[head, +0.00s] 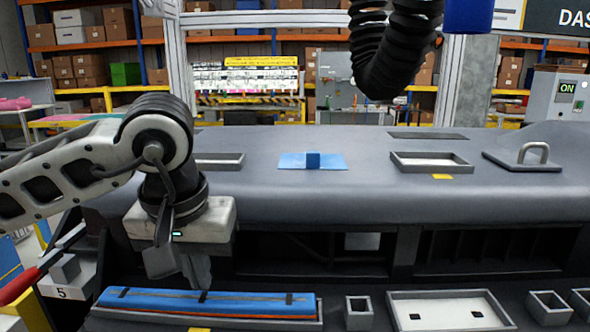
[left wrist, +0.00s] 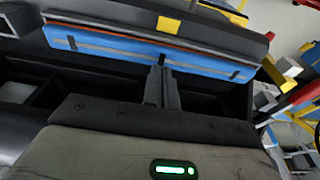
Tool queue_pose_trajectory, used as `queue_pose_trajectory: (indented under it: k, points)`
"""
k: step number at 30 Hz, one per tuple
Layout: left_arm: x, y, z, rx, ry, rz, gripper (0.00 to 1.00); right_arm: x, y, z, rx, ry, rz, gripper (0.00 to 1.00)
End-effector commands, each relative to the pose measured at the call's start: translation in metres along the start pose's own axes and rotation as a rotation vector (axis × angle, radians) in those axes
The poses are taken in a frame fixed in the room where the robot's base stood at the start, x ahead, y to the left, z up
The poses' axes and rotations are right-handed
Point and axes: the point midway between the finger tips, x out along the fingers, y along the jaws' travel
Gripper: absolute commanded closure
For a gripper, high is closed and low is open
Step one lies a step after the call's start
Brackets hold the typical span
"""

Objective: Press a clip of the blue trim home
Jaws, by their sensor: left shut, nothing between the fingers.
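The blue trim (head: 245,304) is a long strip with an orange line along its lower edge. It lies in a long grey holder (head: 290,325) at the front left of the dashboard module, and also shows in the left wrist view (left wrist: 115,50). Several dark clip marks cross it: one near the left end (head: 123,292), one in the middle (head: 203,297) and one near the right end (head: 289,299). My left gripper (head: 203,284) is shut and empty, pointing down at the middle clip. In the left wrist view its fingertips (left wrist: 162,70) are close to that clip; contact cannot be told.
Grey open frames (head: 359,312) and a pale-floored tray (head: 450,312) stand to the right of the trim.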

Motion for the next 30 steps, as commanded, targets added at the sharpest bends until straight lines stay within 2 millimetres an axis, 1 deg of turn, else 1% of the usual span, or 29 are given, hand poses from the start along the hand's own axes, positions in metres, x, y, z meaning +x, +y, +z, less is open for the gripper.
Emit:
queue_pose_trajectory:
  k: [30]
  points:
    - [0.015, 0.000, 0.003, 0.000, 0.000, 0.000, 1.00, 0.004, -0.003, -0.001, 0.027, 0.027, -0.009, 1.00]
